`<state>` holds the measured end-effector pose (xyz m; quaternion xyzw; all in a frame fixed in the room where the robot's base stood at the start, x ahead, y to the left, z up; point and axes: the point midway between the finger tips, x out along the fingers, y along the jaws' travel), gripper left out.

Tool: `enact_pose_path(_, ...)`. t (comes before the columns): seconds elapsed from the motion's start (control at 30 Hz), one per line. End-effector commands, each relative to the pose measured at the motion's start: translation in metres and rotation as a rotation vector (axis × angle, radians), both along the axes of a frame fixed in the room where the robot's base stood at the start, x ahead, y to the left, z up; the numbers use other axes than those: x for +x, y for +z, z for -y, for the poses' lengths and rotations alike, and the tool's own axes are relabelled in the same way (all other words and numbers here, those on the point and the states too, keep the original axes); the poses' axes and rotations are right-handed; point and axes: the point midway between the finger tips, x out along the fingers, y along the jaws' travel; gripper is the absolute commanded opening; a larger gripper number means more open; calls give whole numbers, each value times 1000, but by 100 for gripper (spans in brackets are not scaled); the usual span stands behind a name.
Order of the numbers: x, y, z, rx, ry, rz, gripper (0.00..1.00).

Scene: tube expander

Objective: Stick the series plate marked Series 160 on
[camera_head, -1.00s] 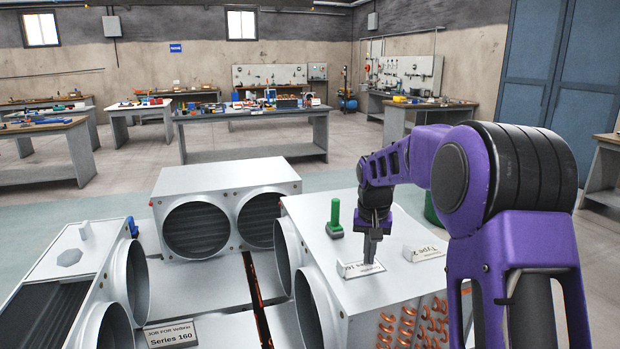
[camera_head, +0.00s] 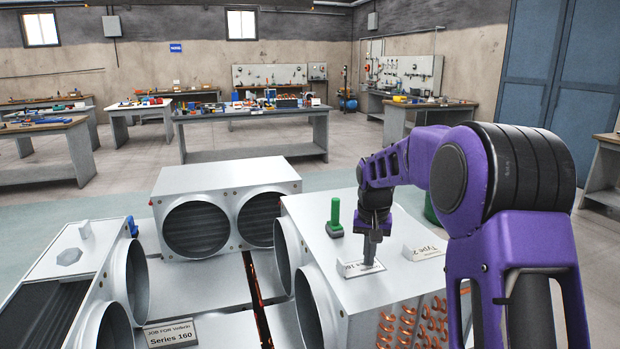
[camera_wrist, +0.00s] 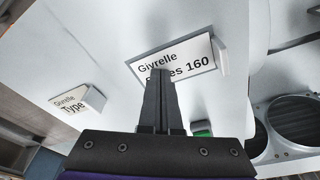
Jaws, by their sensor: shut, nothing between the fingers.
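The series plate (camera_head: 352,270), a pale plate with dark lettering, lies on the top of the right-hand metal unit (camera_head: 325,212). In the wrist view the plate (camera_wrist: 192,66) reads "Givrelle" and "160"; my fingers cover part of the lettering. My gripper (camera_head: 370,264) points down at this plate with its fingers shut and nothing between them. In the wrist view the fingertips (camera_wrist: 160,74) overlap the plate's lower edge; I cannot tell whether they touch it. A job sign (camera_head: 170,334) at the lower left reads "Series 160".
A second plate (camera_head: 424,252), marked "Type 2", stands right of my gripper and also shows in the wrist view (camera_wrist: 78,100). A green-handled tool (camera_head: 335,218) stands behind left. Other metal units with round openings (camera_head: 195,230) are to the left. Workbenches stand far behind.

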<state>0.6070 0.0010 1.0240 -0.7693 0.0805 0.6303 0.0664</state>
Motion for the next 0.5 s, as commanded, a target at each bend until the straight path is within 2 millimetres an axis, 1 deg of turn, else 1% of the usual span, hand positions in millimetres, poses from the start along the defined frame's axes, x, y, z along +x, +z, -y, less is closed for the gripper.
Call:
enact_pose_path(0.03, 0, 6, 0, 0, 0, 0, 0)
enact_pose_path(0.2, 0, 21, 0, 0, 0, 2, 0)
enact_pose_path(0.5, 1, 43, -1, 0, 0, 3, 0)
